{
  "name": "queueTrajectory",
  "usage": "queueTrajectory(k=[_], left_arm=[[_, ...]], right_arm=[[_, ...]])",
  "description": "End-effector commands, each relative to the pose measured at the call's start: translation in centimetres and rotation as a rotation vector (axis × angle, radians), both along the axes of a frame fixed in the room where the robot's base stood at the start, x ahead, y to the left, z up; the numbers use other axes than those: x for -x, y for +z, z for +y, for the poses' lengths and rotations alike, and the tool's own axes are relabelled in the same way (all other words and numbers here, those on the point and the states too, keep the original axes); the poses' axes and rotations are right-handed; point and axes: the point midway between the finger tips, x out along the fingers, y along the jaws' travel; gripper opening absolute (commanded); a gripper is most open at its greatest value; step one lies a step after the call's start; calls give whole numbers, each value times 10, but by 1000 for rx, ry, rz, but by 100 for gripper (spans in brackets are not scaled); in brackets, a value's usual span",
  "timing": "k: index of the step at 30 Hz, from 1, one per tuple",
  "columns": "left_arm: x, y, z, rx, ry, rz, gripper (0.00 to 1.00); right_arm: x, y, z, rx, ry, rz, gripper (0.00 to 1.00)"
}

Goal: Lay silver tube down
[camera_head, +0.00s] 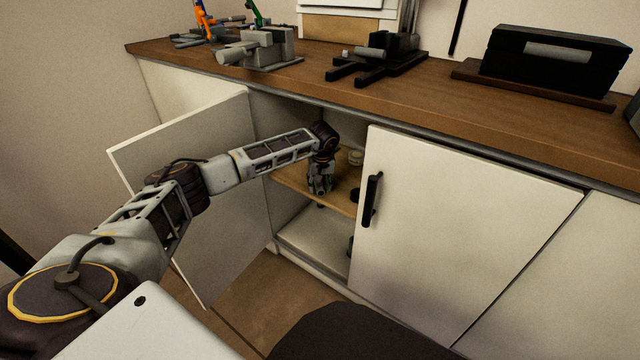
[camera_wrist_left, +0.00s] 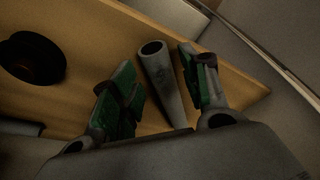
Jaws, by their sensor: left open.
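The silver tube (camera_wrist_left: 164,82) is a grey, hollow tube seen in the left wrist view. It lies between the two green-padded fingers of my left gripper (camera_wrist_left: 160,90), over the wooden shelf (camera_wrist_left: 90,45). Its open end shows and its other end is hidden behind the gripper body. The fingers stand apart, with a gap visible on the tube's left side. I cannot tell whether the tube touches the shelf. In the head view my left gripper (camera_head: 320,185) is inside the open cabinet, at the shelf (camera_head: 295,183). My right gripper is not in view.
The left cabinet door (camera_head: 195,190) stands open beside my left arm. The right door (camera_head: 450,235) is shut. A dark round object (camera_wrist_left: 32,58) sits on the shelf. A pale round item (camera_head: 356,157) is behind the gripper. Tools and a black toolbox (camera_head: 555,62) occupy the worktop.

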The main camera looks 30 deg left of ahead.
Motion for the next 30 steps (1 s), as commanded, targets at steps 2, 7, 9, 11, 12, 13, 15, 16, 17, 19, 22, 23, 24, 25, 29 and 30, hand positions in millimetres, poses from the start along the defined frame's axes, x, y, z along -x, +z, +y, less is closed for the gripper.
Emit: queueTrajectory(k=[2, 7, 9, 11, 12, 13, 15, 16, 17, 19, 22, 23, 24, 25, 29, 30], left_arm=[[0, 0, 0, 0, 0, 0, 45], [0, 0, 0, 0, 0, 0, 45], [0, 0, 0, 0, 0, 0, 45], [0, 0, 0, 0, 0, 0, 45], [0, 1, 0, 0, 0, 0, 45], [0, 2, 0, 0, 0, 0, 45], [0, 4, 0, -1, 0, -1, 45], [0, 6, 0, -1, 0, -1, 45], [0, 8, 0, -1, 0, -1, 45], [0, 12, 0, -1, 0, -1, 45], [0, 19, 0, -1, 0, -1, 45], [0, 21, 0, -1, 0, -1, 45], [0, 23, 0, -1, 0, -1, 45], [0, 25, 0, -1, 0, -1, 45], [0, 33, 0, -1, 0, -1, 45], [0, 35, 0, -1, 0, -1, 45]], right_arm=[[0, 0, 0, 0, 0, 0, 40], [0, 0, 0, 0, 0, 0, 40], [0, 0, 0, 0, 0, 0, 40], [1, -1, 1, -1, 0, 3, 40], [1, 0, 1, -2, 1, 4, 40], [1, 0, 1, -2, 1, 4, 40], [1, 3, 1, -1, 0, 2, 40], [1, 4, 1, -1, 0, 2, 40], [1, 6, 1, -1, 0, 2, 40], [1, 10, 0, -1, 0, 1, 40], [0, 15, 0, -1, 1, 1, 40], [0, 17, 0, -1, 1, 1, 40], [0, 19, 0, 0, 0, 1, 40], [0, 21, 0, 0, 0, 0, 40], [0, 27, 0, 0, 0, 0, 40], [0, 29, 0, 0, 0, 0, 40]])
